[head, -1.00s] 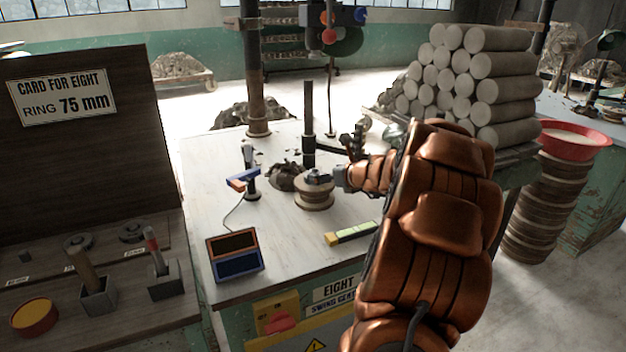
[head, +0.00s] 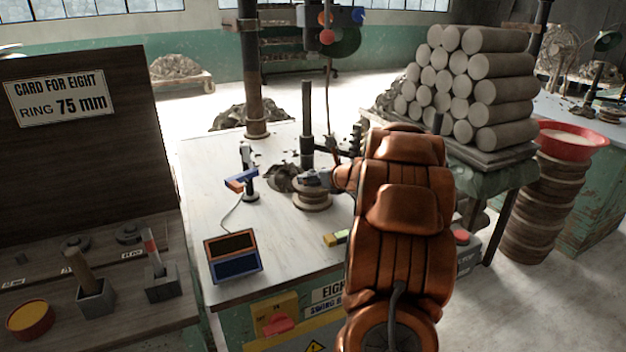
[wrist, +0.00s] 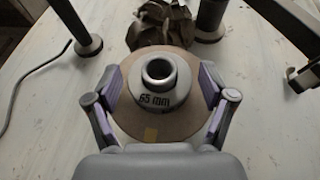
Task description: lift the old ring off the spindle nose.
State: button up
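The old ring (wrist: 153,101), grey and marked "65 mm", sits around the spindle nose (wrist: 158,70), whose dark round bore shows in the middle. Below them is a round tan disc (wrist: 151,130) with a small yellow patch. In the wrist view my gripper (wrist: 159,84) is open, one finger on each side of the ring, with gaps visible between pads and ring. In the head view my gripper (head: 318,178) is over the round stack (head: 312,199) on the white bench; the ring is not clear there.
A dark post (head: 306,125) rises behind. A blue-and-orange device (head: 241,180) on a stand and a two-panel box (head: 233,257) are at left. A yellow-green block (head: 336,238) lies in front, partly behind my arm.

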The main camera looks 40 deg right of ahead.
jog(key=c, duration=1.2)
